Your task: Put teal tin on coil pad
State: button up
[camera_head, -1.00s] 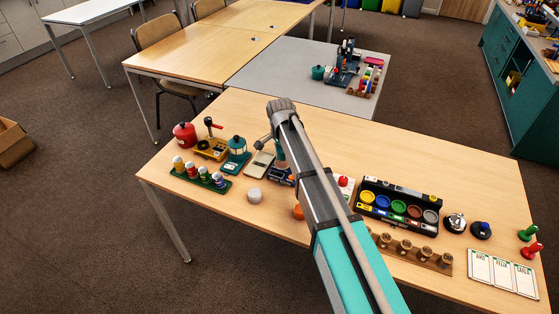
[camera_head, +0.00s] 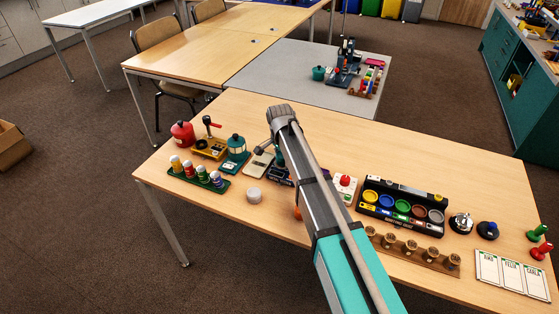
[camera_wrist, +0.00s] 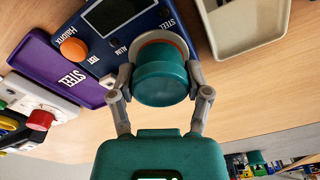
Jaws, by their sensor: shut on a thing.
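The teal tin (camera_wrist: 160,85) is a short round cylinder, held between the two grey fingers of my gripper (camera_wrist: 160,76) in the wrist view. A dark blue instrument (camera_wrist: 152,22) with a screen and an orange knob (camera_wrist: 73,49) lies just beyond the tin. A pale, reddish-edged round rim (camera_wrist: 168,37) shows around the tin's far end. I cannot tell whether that rim is the coil pad, or whether the tin touches it. In the head view, my arm hides most of the gripper and the held tin.
A purple tray (camera_wrist: 50,72) marked STEEL and a beige tray (camera_wrist: 246,20) flank the instrument. A white box with a red button (camera_wrist: 40,119) is at left. In the head view, a colored-dish rack (camera_head: 402,212) stands right of my arm and a bottle rack (camera_head: 198,180) left.

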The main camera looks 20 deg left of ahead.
aim_at(281, 156)
jog(key=shift+f, duration=0.15)
jog(key=o, duration=1.3)
jog(key=shift+r, duration=0.2)
jog(key=r+p, duration=1.2)
jog(key=shift+s+a, duration=0.15)
jog(key=shift+s, duration=0.25)
dwell(0.7)
